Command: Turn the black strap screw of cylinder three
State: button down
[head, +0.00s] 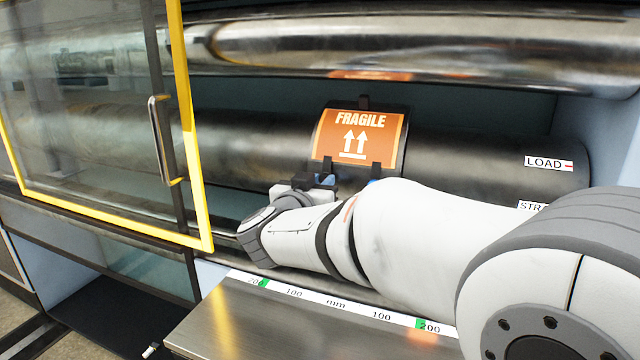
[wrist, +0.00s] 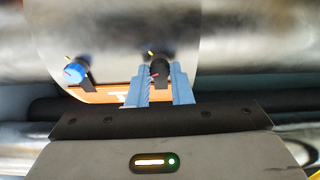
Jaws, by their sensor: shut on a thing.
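The black strap screw (wrist: 158,71) sits between the two light-blue fingers of my gripper (wrist: 159,88) in the wrist view, and the gripper is shut on it. A red mark shows on the screw and a yellow mark beside it. In the head view my gripper (head: 322,181) reaches the lower edge of the strap with the orange FRAGILE label (head: 358,136), around the dark cylinder (head: 460,160). The screw itself is hidden there by my gripper. A blue screw (wrist: 76,72) with a red mark is left of my gripper in the wrist view. I cannot read the cylinder's number.
A shiny metal cylinder (head: 440,45) lies above the dark one. A glass door with a yellow frame (head: 192,130) and a handle (head: 160,140) stands at the left. A metal table with a millimetre scale (head: 335,303) is in front. LOAD (head: 548,163) is printed on a label at the right.

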jog(key=m+b, duration=0.2)
jog(key=m, duration=0.5)
jog(key=m+g+h+b, duration=0.1)
jog(key=m, duration=0.6)
jog(key=shift+a+m+b, duration=0.1)
jog(key=shift+m+b, duration=0.25)
jog(key=shift+m, duration=0.05)
jog(key=shift+g, duration=0.3)
jog(key=c, duration=1.3)
grip_release()
jog(key=v, duration=0.7)
jog(key=shift+s+a, duration=0.2)
jog(key=shift+s, duration=0.2)
